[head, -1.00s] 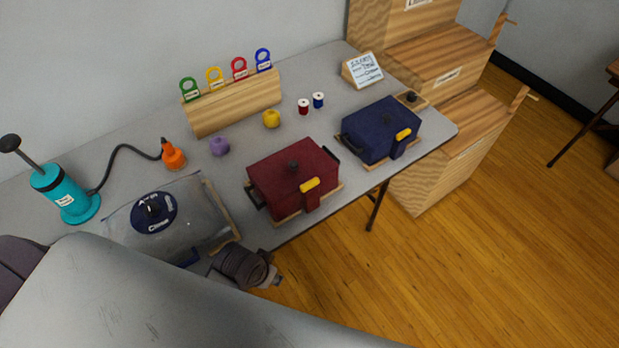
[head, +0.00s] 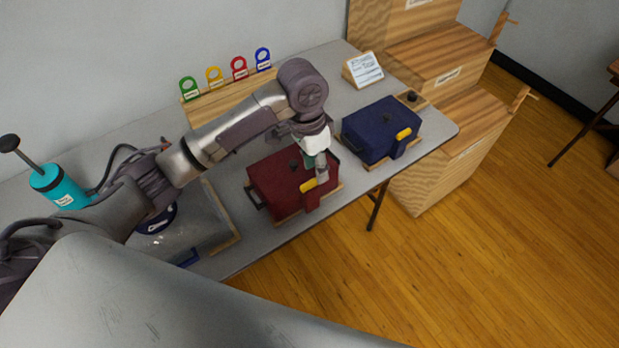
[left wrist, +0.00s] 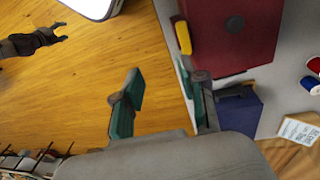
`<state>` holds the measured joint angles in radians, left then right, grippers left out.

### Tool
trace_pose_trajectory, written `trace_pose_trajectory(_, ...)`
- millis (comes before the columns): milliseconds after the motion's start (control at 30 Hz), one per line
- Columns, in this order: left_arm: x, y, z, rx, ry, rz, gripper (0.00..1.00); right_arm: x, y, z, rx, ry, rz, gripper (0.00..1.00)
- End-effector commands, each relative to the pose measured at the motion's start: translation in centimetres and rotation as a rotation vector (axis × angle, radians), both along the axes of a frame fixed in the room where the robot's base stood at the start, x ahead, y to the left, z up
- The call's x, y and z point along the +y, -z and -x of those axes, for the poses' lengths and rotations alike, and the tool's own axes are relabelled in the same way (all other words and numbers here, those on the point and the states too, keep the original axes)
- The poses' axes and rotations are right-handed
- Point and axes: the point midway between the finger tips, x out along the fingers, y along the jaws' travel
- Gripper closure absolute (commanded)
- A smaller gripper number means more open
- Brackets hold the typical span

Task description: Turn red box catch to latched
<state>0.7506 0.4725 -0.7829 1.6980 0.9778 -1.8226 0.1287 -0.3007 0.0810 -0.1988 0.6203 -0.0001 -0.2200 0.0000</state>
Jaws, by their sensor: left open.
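The red box (head: 284,180) stands on the table with its lid down and a dark knob on top. Its yellow catch (head: 308,186) is on the front edge, above a dark red front tab. My left gripper (head: 320,172) is open above the front right part of the box, close to the catch, partly covering that side. In the left wrist view the red box (left wrist: 228,52) and the yellow catch (left wrist: 183,37) lie beyond the open fingers (left wrist: 165,103), with nothing between them. Contact with the catch cannot be told.
A blue box (head: 378,132) with a yellow catch stands just right of the red box. A clear-lidded case (head: 205,222) is to the left, under my arm. A tag rack (head: 200,109) and a sign (head: 362,70) stand behind. Open floor lies in front.

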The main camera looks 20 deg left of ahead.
Motion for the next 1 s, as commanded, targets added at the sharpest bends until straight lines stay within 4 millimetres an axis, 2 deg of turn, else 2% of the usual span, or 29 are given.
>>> trace_pose_trajectory(33, 1.1, -1.4, -1.3, 0.006, -0.013, -0.025, 0.58, 0.1, 0.0, 0.0, 0.0, 0.0, -0.001, 0.39)
trace_pose_trajectory(200, 2.9, -3.9, -2.9, 0.038, -0.038, -0.057, 0.58, 0.2, 0.0, 0.0, 0.001, 0.001, -0.003, 0.39)
trace_pose_trajectory(367, 3.2, -3.8, -3.2, 0.048, -0.045, -0.062, 0.58, 0.3, -0.1, 0.0, 0.001, 0.001, -0.003, 0.39)
trace_pose_trajectory(467, 3.1, -2.6, -3.0, 0.05, -0.045, -0.061, 0.58, 0.3, -0.4, 0.0, 0.001, 0.0, -0.003, 0.39)
trace_pose_trajectory(800, 2.5, 4.5, -2.5, 0.048, -0.044, -0.061, 0.58, 0.3, -1.5, 0.0, 0.001, 0.0, -0.004, 0.39)
trace_pose_trajectory(1000, 2.2, 7.7, -2.3, 0.046, -0.045, -0.06, 0.58, 0.3, -1.8, 0.0, 0.001, -0.001, -0.003, 0.39)
